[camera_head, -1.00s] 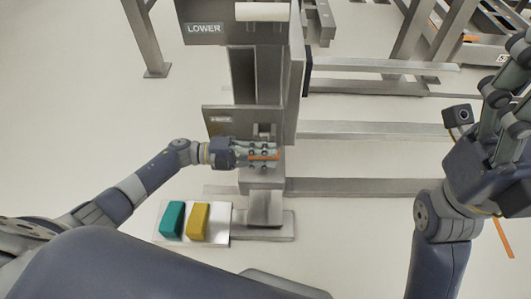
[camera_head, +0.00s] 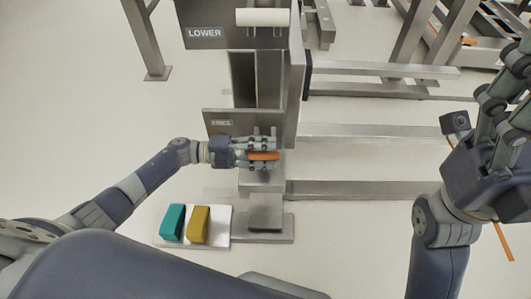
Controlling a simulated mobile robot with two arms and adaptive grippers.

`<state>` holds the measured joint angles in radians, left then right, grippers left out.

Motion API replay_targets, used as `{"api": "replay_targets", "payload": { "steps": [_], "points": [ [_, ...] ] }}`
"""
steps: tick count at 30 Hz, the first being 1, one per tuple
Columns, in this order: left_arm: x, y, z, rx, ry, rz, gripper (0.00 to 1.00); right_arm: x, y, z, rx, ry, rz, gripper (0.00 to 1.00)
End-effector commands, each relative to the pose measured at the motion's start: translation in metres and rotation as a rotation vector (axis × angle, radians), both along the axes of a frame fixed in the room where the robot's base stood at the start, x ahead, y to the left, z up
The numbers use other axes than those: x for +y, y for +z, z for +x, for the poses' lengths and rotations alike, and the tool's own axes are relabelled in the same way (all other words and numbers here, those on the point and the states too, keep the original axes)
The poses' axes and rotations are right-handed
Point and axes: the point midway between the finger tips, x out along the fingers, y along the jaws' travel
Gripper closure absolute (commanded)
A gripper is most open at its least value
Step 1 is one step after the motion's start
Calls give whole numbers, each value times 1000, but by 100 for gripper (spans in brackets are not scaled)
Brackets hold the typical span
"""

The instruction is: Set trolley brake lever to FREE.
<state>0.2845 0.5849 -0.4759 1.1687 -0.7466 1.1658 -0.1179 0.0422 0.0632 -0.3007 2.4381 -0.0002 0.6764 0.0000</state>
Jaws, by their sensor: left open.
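The orange brake lever (camera_head: 264,156) shows at the front of the trolley's grey post, below a small label plate (camera_head: 240,121) whose text is too small to read surely. My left gripper (camera_head: 262,150) is open at the lever, with its fingers on the upper and lower sides of the orange part. Whether the fingers touch it cannot be told. The fingers hide the slot behind the lever. My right gripper (camera_head: 502,105) is at the right edge, away from the lever and partly cut off; its opening is unclear.
A plate marked LOWER (camera_head: 215,33) with a white roller (camera_head: 263,17) is higher on the post. A white panel with a teal block (camera_head: 172,222) and a yellow block (camera_head: 198,224) lies left of the post foot. Steel rails (camera_head: 360,189) run right. Floor at left is clear.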

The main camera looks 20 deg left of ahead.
Motion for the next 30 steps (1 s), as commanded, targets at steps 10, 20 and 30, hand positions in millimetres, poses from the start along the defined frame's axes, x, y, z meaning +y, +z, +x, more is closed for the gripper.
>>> {"api": "replay_targets", "payload": {
  "steps": [10, 20, 30],
  "points": [
    [30, -3, -10, 5, -1, 4, 57, 0, -1, 1, 2, -1, 0, 34],
    [95, -2, -28, 4, 2, 3, 57, 0, 0, 0, 1, -1, 1, 34],
    [116, -1, -34, 0, 0, 0, 57, 0, 0, 0, 1, -1, 0, 34]
  ]
}}
